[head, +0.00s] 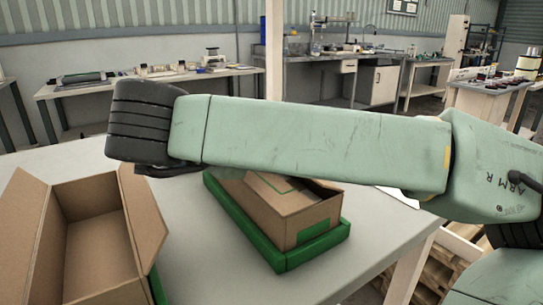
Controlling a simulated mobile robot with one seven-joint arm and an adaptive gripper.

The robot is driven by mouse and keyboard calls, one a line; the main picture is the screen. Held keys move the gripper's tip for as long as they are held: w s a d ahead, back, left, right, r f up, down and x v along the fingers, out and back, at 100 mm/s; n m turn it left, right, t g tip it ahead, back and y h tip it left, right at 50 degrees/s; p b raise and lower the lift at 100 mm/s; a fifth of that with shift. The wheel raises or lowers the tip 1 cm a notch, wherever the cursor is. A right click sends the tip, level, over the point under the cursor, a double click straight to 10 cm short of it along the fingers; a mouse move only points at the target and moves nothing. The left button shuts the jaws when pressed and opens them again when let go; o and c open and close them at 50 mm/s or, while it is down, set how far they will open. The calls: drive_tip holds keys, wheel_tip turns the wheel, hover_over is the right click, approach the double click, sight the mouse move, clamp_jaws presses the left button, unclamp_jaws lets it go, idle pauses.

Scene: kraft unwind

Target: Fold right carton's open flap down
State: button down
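The right carton (304,222) is a brown cardboard box with a green patch on its near side. It sits in a green tray (290,261) on the table. Part of its top (268,184) shows with a green line on it, and a dark gap shows along its right rim. My arm crosses in front and hides the carton's far part, so I cannot tell how its open flap stands. My gripper's fingers cannot be made out; the arm runs leftward to a black rounded joint between the two cartons.
A second brown carton (90,235) stands at the left, open and apparently empty, with flaps standing up and outward. The pale table (215,275) is clear between the cartons and in front. Its edge runs along the right. Workbenches with equipment stand far behind.

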idle(0.3)
drive_tip(key=c, duration=1.8)
unclamp_jaws()
drive_tip(key=shift+c, duration=0.2)
